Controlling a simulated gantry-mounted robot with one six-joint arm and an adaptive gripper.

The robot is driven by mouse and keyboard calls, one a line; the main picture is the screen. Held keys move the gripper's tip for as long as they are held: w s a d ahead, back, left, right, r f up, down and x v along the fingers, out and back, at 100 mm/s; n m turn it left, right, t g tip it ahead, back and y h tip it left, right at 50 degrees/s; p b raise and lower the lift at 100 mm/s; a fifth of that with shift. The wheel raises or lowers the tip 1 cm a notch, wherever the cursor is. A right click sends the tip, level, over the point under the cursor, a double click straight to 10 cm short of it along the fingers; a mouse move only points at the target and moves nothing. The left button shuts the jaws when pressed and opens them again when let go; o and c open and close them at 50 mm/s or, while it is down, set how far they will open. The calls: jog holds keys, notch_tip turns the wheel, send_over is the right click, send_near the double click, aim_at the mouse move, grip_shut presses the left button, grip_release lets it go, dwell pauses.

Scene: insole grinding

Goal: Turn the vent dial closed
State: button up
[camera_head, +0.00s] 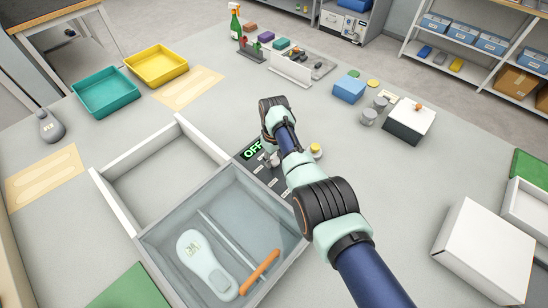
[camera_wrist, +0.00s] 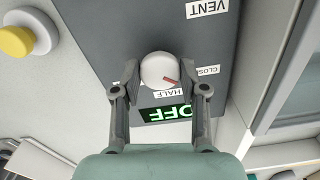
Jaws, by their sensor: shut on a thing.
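The vent dial (camera_wrist: 160,68) is a round white knob with a red mark, on a dark grey control panel (camera_wrist: 95,45). The red mark points right and slightly down in the wrist view, between the HALF label (camera_wrist: 170,93) and the CLOSED label (camera_wrist: 208,70), which is partly hidden. My gripper (camera_wrist: 160,75) is shut on the dial, with one finger on each side. In the head view my gripper (camera_head: 271,158) is at the panel (camera_head: 268,183), and my arm hides the dial there.
A green OFF display (camera_wrist: 166,113) is on the panel. A yellow button (camera_wrist: 14,41) sits beside it.

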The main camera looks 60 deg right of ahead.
aim_at(274, 160)
jog(key=shift+n, duration=0.8)
jog(key=o, duration=1.1)
jog(key=shift+o, duration=0.2)
jog(key=shift+r, duration=0.15)
notch_tip(274, 160, up, 12)
